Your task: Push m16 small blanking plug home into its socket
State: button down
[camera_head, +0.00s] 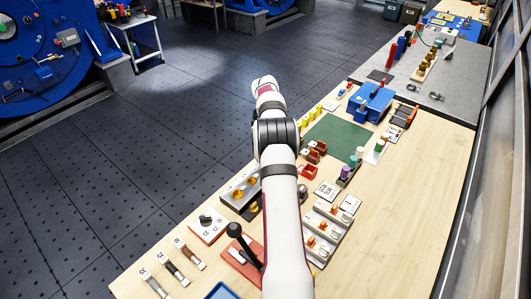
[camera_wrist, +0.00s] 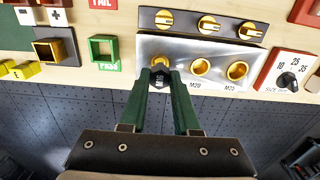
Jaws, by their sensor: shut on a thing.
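The plug is at the leftmost brass-ringed socket (camera_wrist: 161,62) of a pale metal block (camera_wrist: 180,46). The fingertips hide much of the plug and part of that socket, so I cannot tell how deep the plug sits. Two brass-ringed sockets to the right, labelled M20 (camera_wrist: 201,67) and M25 (camera_wrist: 237,71), show uncovered. In the head view, my arm covers the gripper and part of the metal block (camera_head: 236,189).
A dark strip with several brass plugs (camera_wrist: 208,23) lies behind the block. A white dial box (camera_wrist: 290,75) stands close on its right. A green PASS frame (camera_wrist: 103,50) and a brass-rimmed box (camera_wrist: 48,51) are on the left. The bench's front edge is close.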

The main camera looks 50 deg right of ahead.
jog(key=shift+f, duration=1.45)
jog(key=c, duration=0.6)
grip_release()
jog(key=shift+o, duration=0.2)
notch_tip(320, 180, up, 16)
jog(key=shift+f, duration=0.1)
